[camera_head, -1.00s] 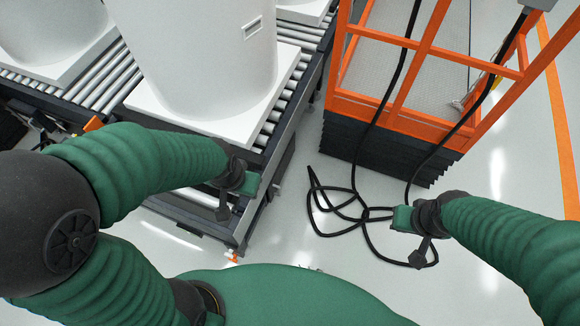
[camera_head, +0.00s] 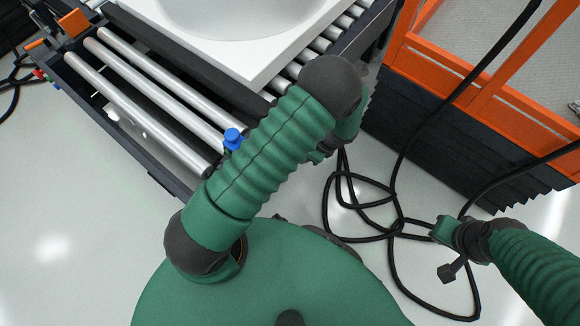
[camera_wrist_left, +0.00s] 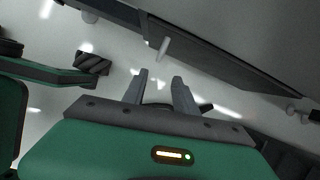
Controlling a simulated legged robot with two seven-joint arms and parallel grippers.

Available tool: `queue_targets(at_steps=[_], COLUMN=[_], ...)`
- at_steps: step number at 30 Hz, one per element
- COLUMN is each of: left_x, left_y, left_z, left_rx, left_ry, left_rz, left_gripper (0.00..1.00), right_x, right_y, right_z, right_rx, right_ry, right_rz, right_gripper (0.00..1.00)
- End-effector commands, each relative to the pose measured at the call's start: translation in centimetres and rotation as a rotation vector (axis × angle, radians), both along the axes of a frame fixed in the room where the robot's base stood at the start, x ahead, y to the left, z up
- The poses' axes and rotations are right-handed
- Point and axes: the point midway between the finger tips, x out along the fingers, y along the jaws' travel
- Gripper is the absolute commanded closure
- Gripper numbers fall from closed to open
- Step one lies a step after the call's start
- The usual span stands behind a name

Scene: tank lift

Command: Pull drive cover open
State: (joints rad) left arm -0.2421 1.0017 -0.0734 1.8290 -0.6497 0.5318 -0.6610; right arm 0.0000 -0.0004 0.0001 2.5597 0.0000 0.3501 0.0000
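A long dark panel (camera_wrist_left: 225,55), which may be the drive cover, runs across the upper right of the left wrist view. A short pale peg (camera_wrist_left: 163,47) sticks out near its lower left edge. My left gripper (camera_wrist_left: 160,92) is open, with nothing between its two grey fingers. The peg appears just beyond the fingertips, apart from them. In the head view my bent left arm hides most of that gripper and the conveyor side near it. My right gripper (camera_head: 442,250) is over the floor at the right, away from the conveyor; its finger opening is unclear.
The roller conveyor (camera_head: 150,85) carries a white tank base (camera_head: 240,62). A blue knob (camera_head: 232,138) shows at the rollers beside my left arm. An orange-framed lift (camera_head: 440,75) stands at right. Black cables (camera_head: 365,235) lie looped on the floor between.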

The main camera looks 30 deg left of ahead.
Motion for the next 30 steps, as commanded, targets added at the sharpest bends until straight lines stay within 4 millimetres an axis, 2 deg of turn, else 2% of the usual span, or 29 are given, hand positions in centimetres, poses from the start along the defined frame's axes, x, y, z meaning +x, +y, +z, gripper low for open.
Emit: queue_targets(at_steps=[1, 6, 12, 15, 21, 29, 30], left_x=[-0.2, -0.4, -0.7, -0.7, -0.8, -0.8, -0.8], left_y=[0.5, 2.1, 4.1, 4.9, 5.8, 5.8, 5.8], left_z=[-1.5, -5.9, -10.7, -12.5, -14.1, -14.0, -14.0], left_rx=[0.002, 0.001, 0.0, -0.001, -0.001, -0.001, -0.001], left_ry=[0.004, 0.003, 0.003, 0.001, 0.0, 0.0, 0.0], left_rz=[0.002, 0.006, 0.007, 0.006, 0.005, 0.005, 0.005], left_gripper=[0.66, 0.66, 0.66, 0.66, 0.66, 0.66, 0.7], right_x=[0.0, 0.0, 0.0, 0.0, 0.0, 0.0, 0.0], right_y=[0.0, 0.0, 0.0, 0.0, 0.0, 0.0, 0.0], right_z=[-1.1, -3.8, -6.8, -7.9, -8.9, -8.7, -8.7], right_rx=[0.0, 0.0, 0.0, 0.0, 0.0, 0.0, 0.0], right_ry=[0.0, 0.0, 0.001, 0.001, 0.001, 0.001, 0.001], right_rz=[0.0, 0.0, 0.0, 0.0, 0.0, 0.0, 0.0], right_gripper=[1.0, 1.0, 1.0, 1.0, 1.0, 1.0, 1.0])
